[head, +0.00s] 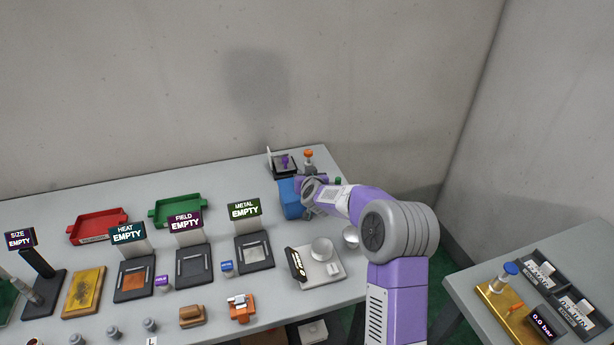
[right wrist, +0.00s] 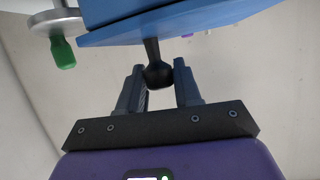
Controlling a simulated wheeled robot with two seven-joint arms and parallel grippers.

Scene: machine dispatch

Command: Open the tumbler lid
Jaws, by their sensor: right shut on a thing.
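The blue tumbler (head: 289,200) stands at the back right of the table in the head view, partly covered by my right arm. In the right wrist view a blue panel of it, seemingly the lid (right wrist: 190,22), fills the top, with a black knob (right wrist: 158,74) on a short stem. My right gripper (right wrist: 160,80) has its fingers on both sides of this knob and is shut on it. I cannot tell for sure whether the lid is raised. In the head view the right gripper is mostly hidden behind its wrist. My left gripper is not in view.
A wheel with a green handle (right wrist: 62,52) sits beside the tumbler. A black device (head: 283,163) and an orange-topped item (head: 308,158) stand behind it. A scale (head: 318,268) and a metal bowl (head: 351,238) are in front. Red (head: 97,226) and green (head: 178,210) trays lie left.

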